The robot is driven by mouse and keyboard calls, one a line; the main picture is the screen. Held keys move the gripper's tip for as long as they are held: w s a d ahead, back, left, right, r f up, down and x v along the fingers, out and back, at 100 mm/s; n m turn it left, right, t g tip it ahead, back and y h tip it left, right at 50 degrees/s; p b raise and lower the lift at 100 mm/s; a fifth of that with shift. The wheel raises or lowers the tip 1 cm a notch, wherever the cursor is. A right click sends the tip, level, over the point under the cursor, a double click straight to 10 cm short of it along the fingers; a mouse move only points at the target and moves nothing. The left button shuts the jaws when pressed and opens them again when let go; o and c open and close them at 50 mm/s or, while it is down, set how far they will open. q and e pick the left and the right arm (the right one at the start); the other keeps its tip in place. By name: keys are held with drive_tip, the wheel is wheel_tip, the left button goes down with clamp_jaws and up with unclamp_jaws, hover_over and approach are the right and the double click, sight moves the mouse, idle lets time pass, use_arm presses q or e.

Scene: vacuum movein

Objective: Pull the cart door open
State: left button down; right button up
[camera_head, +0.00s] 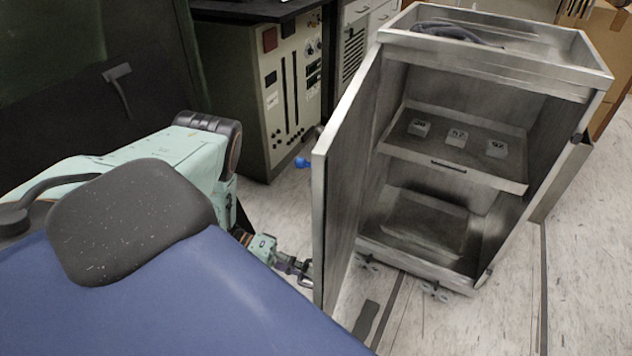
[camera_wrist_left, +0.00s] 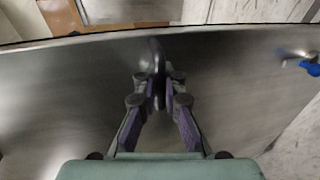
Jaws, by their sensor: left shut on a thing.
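The metal cart (camera_head: 480,55) stands at the right in the head view. Its door (camera_head: 343,170) is swung wide open to the left, and the inside shows. The door face (camera_wrist_left: 230,85) fills much of the left wrist view. My left gripper (camera_head: 303,270) is at the door's outer face near its lower free edge. In the left wrist view my left gripper (camera_wrist_left: 160,95) has its two fingers closed around a dark handle (camera_wrist_left: 156,60) on the door. My right gripper is not in view.
The cart's shelf (camera_head: 455,160) holds small numbered blocks (camera_head: 456,138), and a dark hose (camera_head: 450,32) lies in the top tray. A grey equipment cabinet (camera_head: 262,100) stands behind the door. A blue knob (camera_head: 301,162) juts out near it. Pale floor (camera_head: 420,325) is clear in front.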

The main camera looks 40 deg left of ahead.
use_arm(q)
drive_tip(key=shift+s+a+r+m+g+b, duration=0.1)
drive_tip(key=shift+s+a+m+g+b, duration=0.15)
drive_tip(key=shift+a, duration=0.65)
drive_tip(key=shift+s+a+r+m+g+b, duration=0.15)
drive_tip(key=shift+a+g+b, duration=0.1)
drive_tip(key=shift+a, duration=0.6)
drive_tip(key=shift+f, duration=0.1)
drive_tip(key=c, duration=1.7)
unclamp_jaws()
drive_tip(key=shift+s, duration=0.15)
drive_tip(key=v, duration=1.2)
drive_tip(key=shift+f, duration=0.2)
